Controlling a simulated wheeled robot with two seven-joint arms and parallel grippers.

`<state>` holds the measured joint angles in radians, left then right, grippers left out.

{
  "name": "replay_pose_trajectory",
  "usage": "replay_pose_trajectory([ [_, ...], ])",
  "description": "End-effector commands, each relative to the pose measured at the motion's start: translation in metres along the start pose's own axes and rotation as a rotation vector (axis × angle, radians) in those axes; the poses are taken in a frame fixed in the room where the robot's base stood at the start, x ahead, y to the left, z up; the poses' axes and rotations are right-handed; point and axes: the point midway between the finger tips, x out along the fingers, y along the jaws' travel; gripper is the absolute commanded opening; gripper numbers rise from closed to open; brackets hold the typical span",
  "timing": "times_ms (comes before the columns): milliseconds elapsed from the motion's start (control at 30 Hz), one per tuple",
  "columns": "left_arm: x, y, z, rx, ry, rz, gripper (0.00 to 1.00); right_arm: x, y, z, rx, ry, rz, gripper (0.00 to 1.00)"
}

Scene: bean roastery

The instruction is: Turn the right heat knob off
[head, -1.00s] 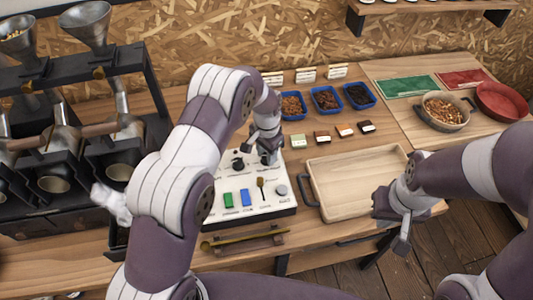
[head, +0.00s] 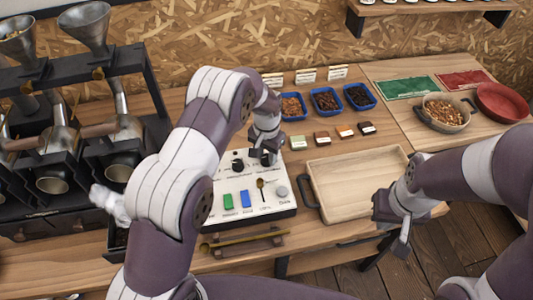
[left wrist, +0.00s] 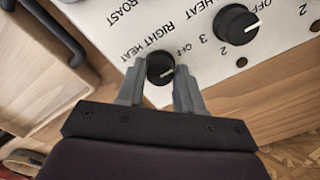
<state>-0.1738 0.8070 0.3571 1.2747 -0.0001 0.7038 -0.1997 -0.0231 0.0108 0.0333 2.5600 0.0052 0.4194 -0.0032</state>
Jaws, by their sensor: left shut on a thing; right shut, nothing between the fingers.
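The right heat knob (left wrist: 160,68) is a black round knob with a white pointer line, next to the printed words RIGHT HEAT and OFF. In the left wrist view its pointer points right and slightly down; the OFF print is up and to the right of it. My left gripper (left wrist: 159,80) is shut on this knob, a finger on either side. In the head view the left gripper (head: 265,153) is at the right part of the white control panel (head: 268,207) and hides the knob. My right gripper (head: 403,238) is shut and empty in front of the wooden tray.
A second heat knob (left wrist: 238,24) is close by. The wooden tray (head: 350,180) stands right of the panel. Roasting drums are at left.

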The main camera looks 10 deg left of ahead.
Motion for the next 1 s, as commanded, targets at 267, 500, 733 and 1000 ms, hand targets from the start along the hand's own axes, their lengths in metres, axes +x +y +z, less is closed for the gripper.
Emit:
replay_pose_trajectory([
  [267,-0.001,0.0,-0.001,0.0,0.004,-0.001,0.61,0.0,0.0,0.0,0.0,0.0,0.0,0.0],
  [500,-0.006,0.0,-0.001,0.0,0.004,-0.001,0.61,0.002,0.0,0.0,0.0,0.0,0.0,0.0],
  [733,-0.059,0.0,-0.002,0.0,0.008,-0.002,0.61,0.013,0.0,0.002,0.0,0.0,0.0,0.0],
  [1000,-0.124,0.0,-0.001,0.0,0.003,-0.001,0.61,0.0,0.0,0.0,0.0,0.0,0.0,0.0],
])
